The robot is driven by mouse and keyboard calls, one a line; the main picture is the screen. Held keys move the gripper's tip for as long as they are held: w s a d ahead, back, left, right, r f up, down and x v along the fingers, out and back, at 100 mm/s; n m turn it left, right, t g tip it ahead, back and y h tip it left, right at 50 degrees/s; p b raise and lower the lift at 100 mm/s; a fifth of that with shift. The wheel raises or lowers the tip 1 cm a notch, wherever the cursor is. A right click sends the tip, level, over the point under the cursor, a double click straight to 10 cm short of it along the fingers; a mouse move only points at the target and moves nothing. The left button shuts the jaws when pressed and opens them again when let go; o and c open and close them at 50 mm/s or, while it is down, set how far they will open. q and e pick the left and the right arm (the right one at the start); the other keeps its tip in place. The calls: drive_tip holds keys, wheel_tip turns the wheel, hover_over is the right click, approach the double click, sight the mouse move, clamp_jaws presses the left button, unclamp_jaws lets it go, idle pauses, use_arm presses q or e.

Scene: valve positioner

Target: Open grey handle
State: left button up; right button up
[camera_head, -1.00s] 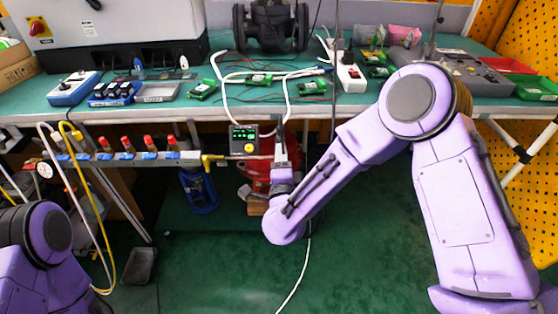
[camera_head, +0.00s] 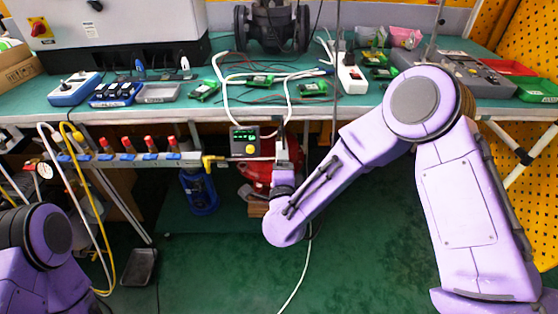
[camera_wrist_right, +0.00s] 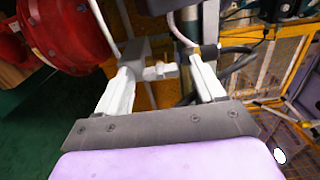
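My right gripper (camera_head: 281,152) reaches up to the bench's front edge, just right of a small controller with a green display (camera_head: 244,140). In the right wrist view its two pale fingers (camera_wrist_right: 168,62) stand apart, with a silver-grey metal fitting (camera_wrist_right: 158,71) between them. The fitting lies close to the left finger, and a gap shows before the right finger; I cannot tell whether it touches. I cannot tell for sure whether this fitting is the grey handle. My left arm shows at the lower left of the head view, but its gripper is out of view.
A red round body (camera_wrist_right: 68,35) sits close to the left finger; it shows under the bench (camera_head: 256,172) too. Red-handled valves (camera_head: 127,146) and a yellow fitting (camera_head: 212,162) line the bench front. White hoses hang nearby.

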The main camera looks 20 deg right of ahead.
drive_tip(key=v, duration=1)
drive_tip(key=shift+s, duration=0.3)
idle(1.6)
